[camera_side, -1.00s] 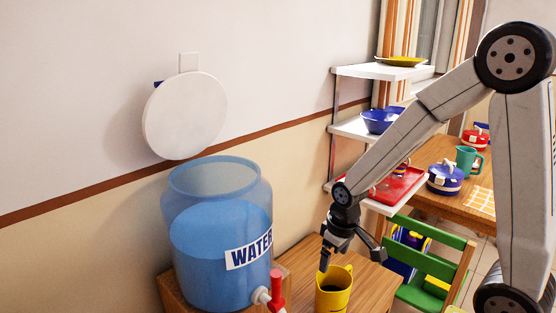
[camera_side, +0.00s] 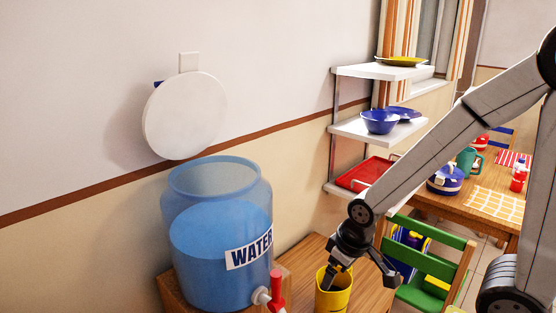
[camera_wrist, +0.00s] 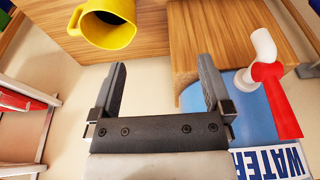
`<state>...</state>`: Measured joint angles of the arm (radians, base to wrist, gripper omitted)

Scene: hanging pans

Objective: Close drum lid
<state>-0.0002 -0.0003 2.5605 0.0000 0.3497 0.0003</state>
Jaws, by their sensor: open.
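The drum (camera_side: 215,235) is a blue see-through barrel marked WATER, open at the top, on a wooden stand. Its round white lid (camera_side: 186,116) stands upright behind and above the drum's mouth, against the wall. My gripper (camera_side: 357,284) is low, to the right of the drum, by the yellow mug (camera_side: 335,297) in the side view. In the wrist view my gripper (camera_wrist: 160,85) is open with nothing between its fingers. The drum (camera_wrist: 225,118) shows there partly behind the right finger, with its red-handled tap (camera_wrist: 277,100). The lid is out of the wrist view.
The yellow mug (camera_wrist: 106,24) stands on a wooden table (camera_side: 312,250). White wall shelves (camera_side: 375,131) hold blue bowls and a red tray. A green chair (camera_side: 430,255) and a dining table (camera_side: 485,195) stand at the right. The space above the drum is clear.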

